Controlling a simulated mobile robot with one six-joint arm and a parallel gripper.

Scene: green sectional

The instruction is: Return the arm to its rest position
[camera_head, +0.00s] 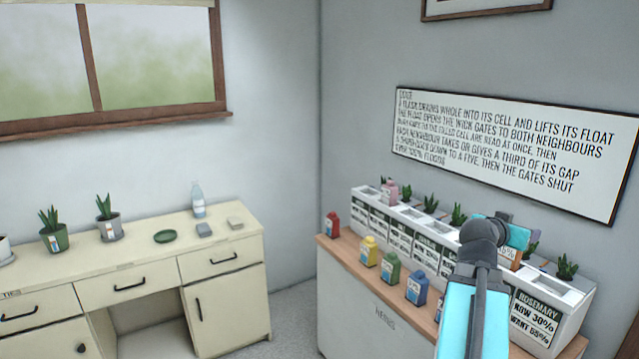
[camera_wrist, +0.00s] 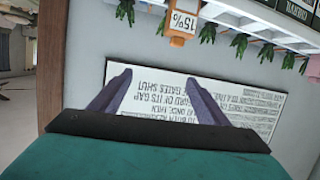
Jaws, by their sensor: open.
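My arm (camera_head: 473,310) reaches up over the right end of the white planter (camera_head: 500,320) in the head view. Its cyan wrist part (camera_head: 518,236) is near the wall, and the fingers cannot be made out there. In the wrist view my gripper (camera_wrist: 158,77) is open, its two dark fingers spread with nothing between them. The wrist picture is upside down, with the wall sign (camera_wrist: 235,105) behind the fingers. An orange tag reading 15% (camera_wrist: 183,23) shows near the plants, apart from the fingers.
Red (camera_head: 332,225), yellow (camera_head: 369,251), green (camera_head: 390,270) and blue (camera_head: 417,287) flasks stand along the wooden counter's front. A pink flask (camera_head: 391,193) stands at the planter's far end. A cream desk (camera_head: 130,275) with potted plants and a bottle (camera_head: 198,200) is left.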

